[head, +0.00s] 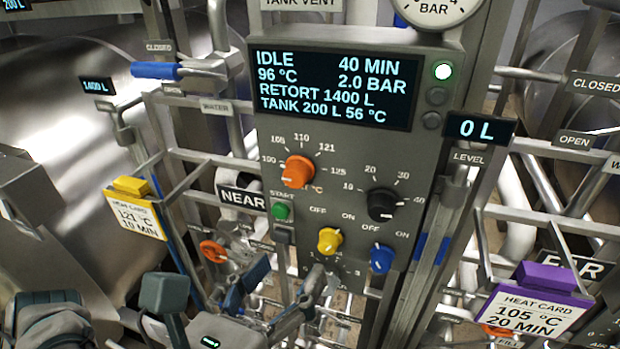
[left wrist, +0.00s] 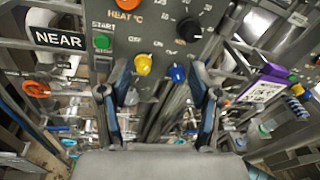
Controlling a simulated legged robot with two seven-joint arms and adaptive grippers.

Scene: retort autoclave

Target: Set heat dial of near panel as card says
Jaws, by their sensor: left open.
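The near panel (head: 345,150) stands in the middle of the head view, with a NEAR plate (head: 241,198) at its left. Its heat dial (head: 298,171) is an orange knob inside a scale in °C; its pointer is too small to read surely. The heat card (head: 135,219) with a yellow clip, left of the panel, reads 121 °C, 10 MIN. My left gripper (head: 280,292) is open and empty, below the heat dial, near the panel's lower part. In the left wrist view, its fingers (left wrist: 163,98) are apart below the yellow knob, and the orange dial (left wrist: 128,4) is cut by the top edge.
The screen (head: 335,88) reads IDLE, 40 MIN, 96 °C, 2.0 BAR. Close to the dial are a black knob (head: 382,205), a green start button (head: 280,211), a yellow knob (head: 329,241) and a blue knob (head: 381,259). A purple-clipped card (head: 530,310) reads 105 °C, 20 MIN. Pipes surround the panel.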

